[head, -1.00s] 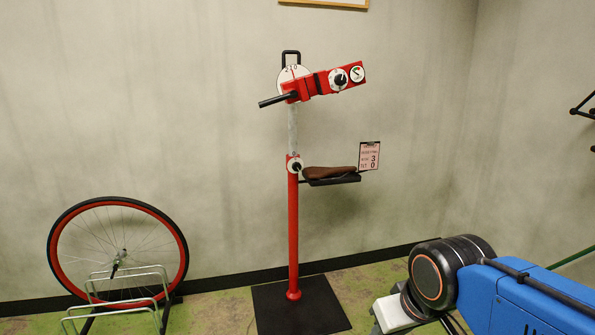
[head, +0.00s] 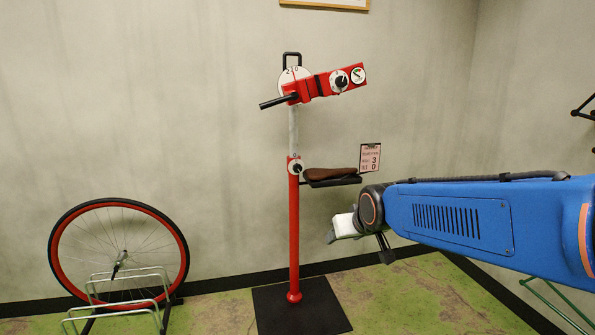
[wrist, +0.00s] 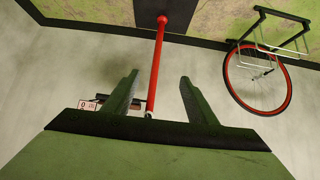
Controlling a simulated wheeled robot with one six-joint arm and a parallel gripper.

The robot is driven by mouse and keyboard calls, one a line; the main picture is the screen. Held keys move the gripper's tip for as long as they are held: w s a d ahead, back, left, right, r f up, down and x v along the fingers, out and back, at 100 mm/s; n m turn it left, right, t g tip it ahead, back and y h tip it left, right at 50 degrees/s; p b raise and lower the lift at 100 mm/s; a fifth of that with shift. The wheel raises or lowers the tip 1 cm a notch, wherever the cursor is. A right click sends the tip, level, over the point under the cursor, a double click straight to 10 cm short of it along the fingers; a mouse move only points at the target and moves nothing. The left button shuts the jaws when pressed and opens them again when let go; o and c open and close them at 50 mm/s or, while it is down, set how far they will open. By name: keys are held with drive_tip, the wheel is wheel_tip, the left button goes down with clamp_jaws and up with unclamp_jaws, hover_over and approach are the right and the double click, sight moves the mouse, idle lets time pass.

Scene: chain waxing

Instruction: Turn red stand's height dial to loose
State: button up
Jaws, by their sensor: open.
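The red stand (head: 293,235) is upright on a dark base plate, with a red post and a grey upper tube. Its height dial (head: 297,167), a white-faced disc with a dark knob, sits at the top of the red post; its setting is too small to read. My gripper (head: 334,234) is to the right of the post and lower than the dial, touching nothing. In the wrist view, which looks upside down, the open, empty fingers (wrist: 158,77) frame the red post (wrist: 158,60) at a distance.
The stand's red head (head: 325,85) carries another dial (head: 340,80) and a gauge. A wheel (head: 183,245) in a rack stands left. Floor between wheel and stand is free.

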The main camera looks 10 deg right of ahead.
drive_tip(key=w+d+r+t, duration=0.15)
drive_tip(key=w+t, duration=0.25)
drive_tip(key=w, duration=1.9)
drive_tip(key=t, duration=0.5)
approach(298, 169)
drive_tip(key=w, duration=1.1)
drive_tip(key=shift+d, duration=0.1)
drive_tip(key=c, duration=1)
